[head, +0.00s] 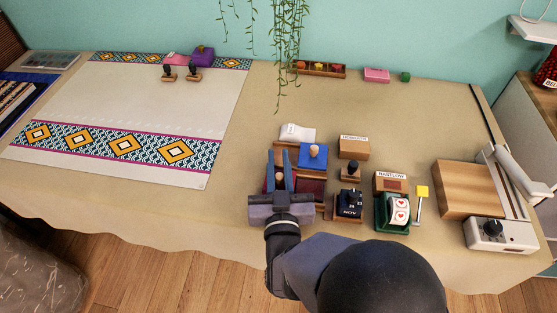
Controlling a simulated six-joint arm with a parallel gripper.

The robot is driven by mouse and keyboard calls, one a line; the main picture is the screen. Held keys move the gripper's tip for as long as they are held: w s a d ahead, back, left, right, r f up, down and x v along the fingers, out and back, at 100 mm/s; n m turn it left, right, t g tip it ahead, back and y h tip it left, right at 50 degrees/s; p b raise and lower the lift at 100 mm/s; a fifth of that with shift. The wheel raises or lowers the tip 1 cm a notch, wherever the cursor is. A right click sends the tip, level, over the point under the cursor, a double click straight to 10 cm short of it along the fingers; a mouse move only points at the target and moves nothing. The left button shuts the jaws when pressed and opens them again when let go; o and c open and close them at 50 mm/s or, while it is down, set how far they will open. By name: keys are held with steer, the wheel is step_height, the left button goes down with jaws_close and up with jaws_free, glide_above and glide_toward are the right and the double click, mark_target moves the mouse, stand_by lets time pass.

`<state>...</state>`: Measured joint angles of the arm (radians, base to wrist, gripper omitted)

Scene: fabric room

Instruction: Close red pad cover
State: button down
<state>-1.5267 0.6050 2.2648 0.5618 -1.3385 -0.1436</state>
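A dark red pad (313,187) sits near the front of the table, just in front of a blue pad (312,161) with a wooden knob on it. My gripper (279,158) is low over the left part of the red pad, with its two blue fingers pointing away from me. The fingers stand apart, with a narrow gap between them. Something reddish-brown shows in that gap; I cannot tell whether the fingers touch it. My gripper's body and fingers hide much of the red pad's left side, and I cannot make out its cover clearly.
A black date stamp (350,203), a green-based stamp with hearts (393,213) and wooden stamp blocks (354,147) stand close on the right. A white piece (298,133) lies behind the blue pad. A paper trimmer (494,205) is at far right. Open tabletop lies behind.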

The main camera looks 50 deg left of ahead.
mark_target(294, 171)
steer(key=shift+w+d, duration=1.3)
steer(key=shift+w, duration=0.05)
steer(key=c, duration=1.7)
jaws_free()
steer(key=shift+o, duration=0.2)
steer(key=shift+s, duration=0.15)
steer(key=v, duration=0.5)
steer(key=shift+r, duration=0.15)
steer(key=shift+s+d+p, duration=0.15)
steer(key=shift+d+p, duration=0.1)
steer(key=shift+p, duration=0.3)
steer(key=shift+p+v, duration=0.8)
